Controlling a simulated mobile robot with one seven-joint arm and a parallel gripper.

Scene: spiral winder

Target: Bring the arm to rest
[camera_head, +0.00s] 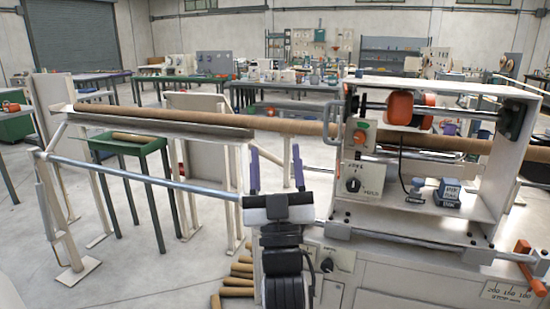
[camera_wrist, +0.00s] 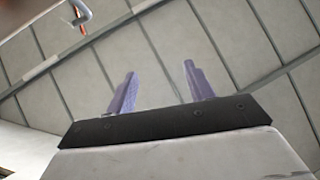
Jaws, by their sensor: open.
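My gripper (camera_head: 275,172) is raised in front of the winder, with its two purple fingers pointing up. The fingers stand apart with nothing between them. The spiral winder (camera_head: 415,215) is a pale machine to the right of my gripper. A long brown tube (camera_head: 290,126) runs across from the left trough into the winder, behind my gripper in the picture.
A grey trough (camera_head: 170,126) on pale stands lies left. A steel rail (camera_head: 150,179) runs in front of it. A green tray table (camera_head: 125,143) holds a short tube. Several cut tubes (camera_head: 238,281) lie low beside my arm. An orange handle (camera_head: 522,262) is at right. Floor at lower left is clear.

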